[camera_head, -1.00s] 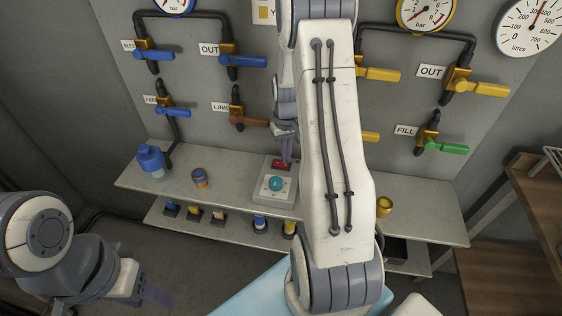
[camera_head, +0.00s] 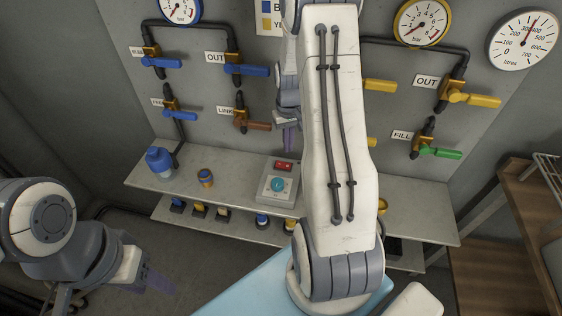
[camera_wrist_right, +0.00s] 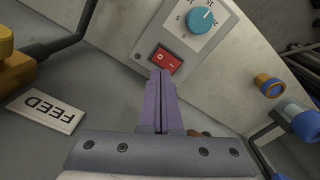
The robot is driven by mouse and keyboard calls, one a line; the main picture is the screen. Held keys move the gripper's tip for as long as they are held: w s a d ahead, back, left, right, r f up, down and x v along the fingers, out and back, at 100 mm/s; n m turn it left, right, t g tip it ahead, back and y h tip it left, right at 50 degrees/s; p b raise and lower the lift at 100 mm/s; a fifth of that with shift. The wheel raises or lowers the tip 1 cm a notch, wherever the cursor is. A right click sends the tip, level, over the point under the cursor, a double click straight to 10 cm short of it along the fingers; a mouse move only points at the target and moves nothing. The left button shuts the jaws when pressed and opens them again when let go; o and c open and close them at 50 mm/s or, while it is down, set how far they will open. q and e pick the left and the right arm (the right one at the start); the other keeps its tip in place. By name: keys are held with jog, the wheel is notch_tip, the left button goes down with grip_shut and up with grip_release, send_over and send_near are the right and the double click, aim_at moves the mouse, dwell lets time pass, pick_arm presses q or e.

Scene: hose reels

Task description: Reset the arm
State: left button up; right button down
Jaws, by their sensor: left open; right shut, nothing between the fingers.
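My right arm rises through the middle of the head view and hides part of the wall. My right gripper (camera_head: 291,140) hangs in front of the wall, above the control box (camera_head: 277,190) on the shelf. In the right wrist view its purple fingers (camera_wrist_right: 160,100) are shut with nothing between them. The red rocker switch (camera_wrist_right: 165,61) and the teal dial (camera_wrist_right: 202,20) of the box lie beyond the fingertips. A gap between the fingertips and the switch shows in the head view. My left gripper (camera_head: 160,283) is open and empty at the lower left, over the floor.
The shelf (camera_head: 225,170) holds a blue bottle (camera_head: 160,162) and a small orange-and-blue fitting (camera_head: 205,178). Wooden shelving (camera_head: 490,285) stands at the right.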

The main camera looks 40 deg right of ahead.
jog(key=s+a+r+n, duration=0.1)
jog(key=a+r+n, duration=0.15)
jog(key=a, duration=0.55)
jog(key=s+a+r+n, duration=0.15)
jog(key=a+r, duration=0.25)
jog(key=a, duration=0.4)
jog(key=s+a+r+n, duration=0.2)
jog(key=a+r, duration=0.2)
jog(key=a, duration=0.4)
jog(key=s+a+r+n, duration=0.1)
jog(key=s+a+n, duration=0.1)
jog(key=s+a, duration=0.3)
jog(key=s+a+r+n+y, duration=0.1)
jog(key=s+a, duration=0.4)
jog(key=s, duration=0.6)
jog(key=shift+s+r+n, duration=0.35)
jog(key=shift+r+n, duration=0.4)
jog(key=shift+n, duration=0.45)
jog(key=shift+a, duration=0.1)
